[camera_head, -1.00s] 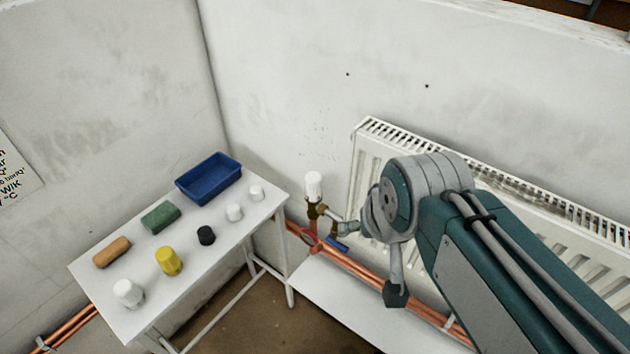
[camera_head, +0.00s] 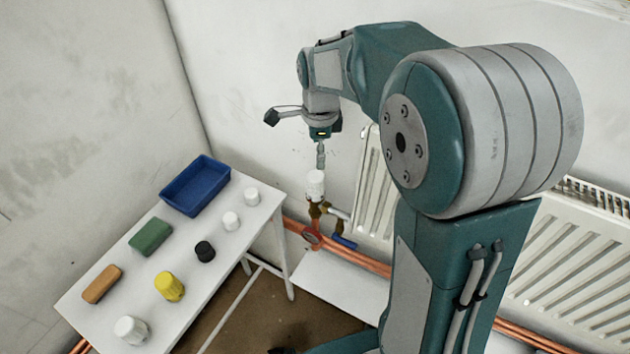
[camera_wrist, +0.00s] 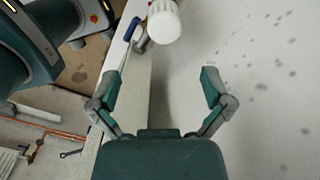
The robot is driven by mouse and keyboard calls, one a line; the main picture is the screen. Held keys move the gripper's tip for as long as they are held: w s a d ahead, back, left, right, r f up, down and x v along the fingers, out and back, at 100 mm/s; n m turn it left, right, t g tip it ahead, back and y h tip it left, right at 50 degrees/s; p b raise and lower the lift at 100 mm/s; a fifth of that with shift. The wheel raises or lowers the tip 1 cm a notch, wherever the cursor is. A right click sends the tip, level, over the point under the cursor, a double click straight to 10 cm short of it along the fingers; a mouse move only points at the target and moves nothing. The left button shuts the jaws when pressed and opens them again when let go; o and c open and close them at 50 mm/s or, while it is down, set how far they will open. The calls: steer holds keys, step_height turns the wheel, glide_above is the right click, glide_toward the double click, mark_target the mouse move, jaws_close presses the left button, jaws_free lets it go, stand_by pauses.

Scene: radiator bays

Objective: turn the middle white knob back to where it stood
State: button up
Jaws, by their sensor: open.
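A white knob (camera_head: 316,184) stands upright on a brass valve on the copper pipe, left of the radiator. My gripper (camera_head: 321,163) points down just above this knob in the head view. In the wrist view my gripper (camera_wrist: 160,74) has its two fingers wide apart with nothing between them. The same white knob (camera_wrist: 163,22) shows there beyond the fingertips, roughly centred between them and cut by the top edge. No turning mark can be made out on it. Other white knobs lie loose on the table, so I cannot tell from position alone which is the middle one.
The white table (camera_head: 215,262) holds a blue tray (camera_head: 196,186), green and orange blocks, a yellow knob (camera_head: 169,286), a black knob (camera_head: 205,251) and loose white knobs. The radiator (camera_head: 575,275) is at right.

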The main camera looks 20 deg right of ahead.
mark_target(315, 186)
steer(key=shift+w+a+f+m, duration=0.15)
steer(key=shift+w+f+m, duration=0.45)
steer(key=shift+f, duration=0.15)
steer(key=shift+a+f, duration=0.15)
steer(key=shift+f, duration=0.05)
steer(key=f, duration=0.9)
steer(key=shift+s+f, duration=0.15)
steer(key=shift+s, duration=0.05)
steer(key=shift+f, duration=0.55)
steer(key=c, duration=1.1)
